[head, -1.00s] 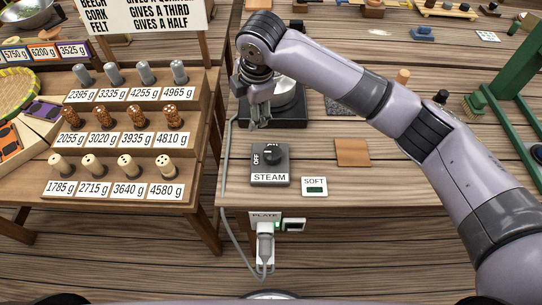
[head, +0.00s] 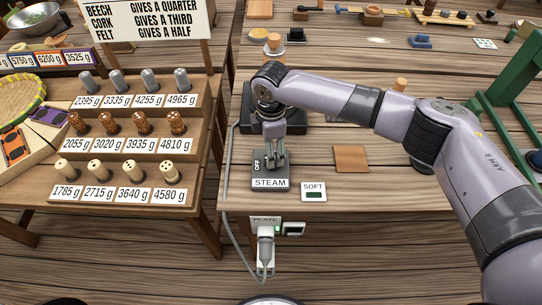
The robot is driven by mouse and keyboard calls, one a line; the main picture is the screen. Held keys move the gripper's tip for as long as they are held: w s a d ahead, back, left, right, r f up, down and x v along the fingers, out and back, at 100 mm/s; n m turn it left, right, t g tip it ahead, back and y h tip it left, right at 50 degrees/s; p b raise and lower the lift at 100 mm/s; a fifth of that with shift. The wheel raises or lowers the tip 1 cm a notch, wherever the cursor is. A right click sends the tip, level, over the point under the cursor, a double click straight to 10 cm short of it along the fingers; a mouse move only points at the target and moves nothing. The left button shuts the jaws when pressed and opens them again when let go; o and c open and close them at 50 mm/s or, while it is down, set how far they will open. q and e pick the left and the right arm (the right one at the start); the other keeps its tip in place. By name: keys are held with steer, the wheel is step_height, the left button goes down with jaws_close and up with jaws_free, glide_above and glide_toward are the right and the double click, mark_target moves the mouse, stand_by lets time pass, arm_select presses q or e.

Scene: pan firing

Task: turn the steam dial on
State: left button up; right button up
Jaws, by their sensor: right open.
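The steam dial box (head: 268,184) is dark grey, with a white "STEAM" label on its front edge and "OFF" on its left side. It stands near the front left of the table. My right gripper (head: 275,165) points down right over the box, its fingers open at the dial. The fingers hide the dial knob, and I cannot tell whether they touch it. My left gripper is not in view.
A white "SOFT" display (head: 313,192) sits just right of the box. A brown square pad (head: 351,159) lies farther right. A plugged-in "PLATE" socket (head: 265,244) is below the table edge. Shelves of weights (head: 125,140) stand left.

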step_height(320, 180, down, 6)
steer(key=shift+r+p, duration=0.1)
steer(key=shift+p, duration=0.2)
steer(key=shift+c, duration=0.3)
steer(key=c, duration=1.1)
